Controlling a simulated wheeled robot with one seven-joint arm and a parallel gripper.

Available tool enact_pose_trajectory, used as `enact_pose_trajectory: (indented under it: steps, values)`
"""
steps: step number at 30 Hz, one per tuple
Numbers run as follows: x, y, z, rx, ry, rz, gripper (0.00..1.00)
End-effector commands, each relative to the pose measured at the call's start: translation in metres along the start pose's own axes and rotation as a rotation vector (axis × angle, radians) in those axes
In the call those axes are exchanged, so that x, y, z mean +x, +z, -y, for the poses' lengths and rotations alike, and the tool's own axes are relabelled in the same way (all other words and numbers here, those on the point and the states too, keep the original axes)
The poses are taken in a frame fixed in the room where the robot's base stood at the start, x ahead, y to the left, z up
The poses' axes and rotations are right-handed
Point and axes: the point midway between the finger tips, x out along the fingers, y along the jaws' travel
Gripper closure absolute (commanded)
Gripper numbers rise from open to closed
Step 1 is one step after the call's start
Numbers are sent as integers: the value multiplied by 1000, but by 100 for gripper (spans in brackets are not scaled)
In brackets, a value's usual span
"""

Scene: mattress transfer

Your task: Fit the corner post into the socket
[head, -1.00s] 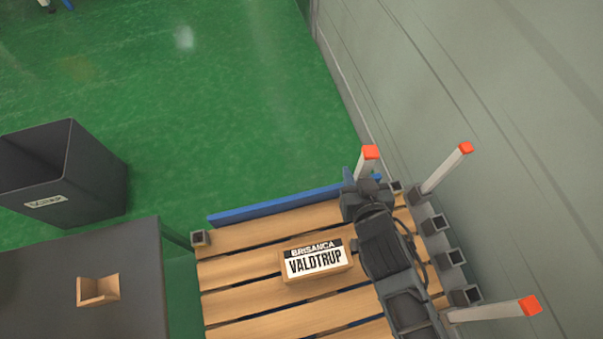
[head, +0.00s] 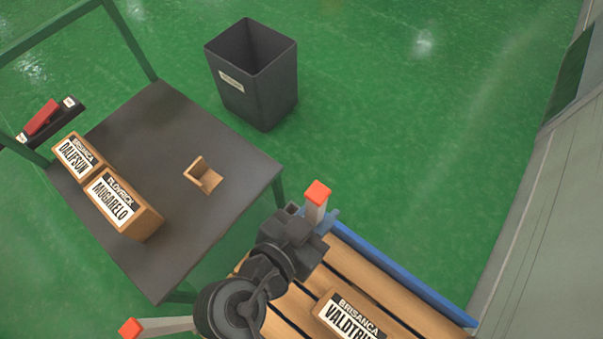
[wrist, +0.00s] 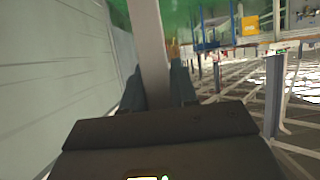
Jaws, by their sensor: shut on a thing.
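In the head view, my gripper (head: 308,232) is shut on a pale corner post (head: 315,211) with an orange cap. The post looks roughly upright near the far-left corner of the slatted pallet (head: 355,285). In the wrist view, the post (wrist: 149,45) runs between both fingers (wrist: 155,88).
A labelled box (head: 345,318) lies on the pallet, with a blue board (head: 405,277) along its edge. Another orange-capped post (head: 165,326) is at lower left. A dark table (head: 225,160) holds boxes and a wooden bracket (head: 203,176). A grey bin (head: 255,95) stands beyond.

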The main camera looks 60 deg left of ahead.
Motion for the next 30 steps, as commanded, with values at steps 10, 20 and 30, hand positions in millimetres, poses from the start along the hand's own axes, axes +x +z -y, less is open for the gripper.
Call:
enact_pose_trajectory:
  steps: [10,20,30]
  values:
    - [40,24,51,1,-3,-2,100]
    - [76,40,98,1,-1,-1,100]
    - [90,61,103,-3,0,1,100]
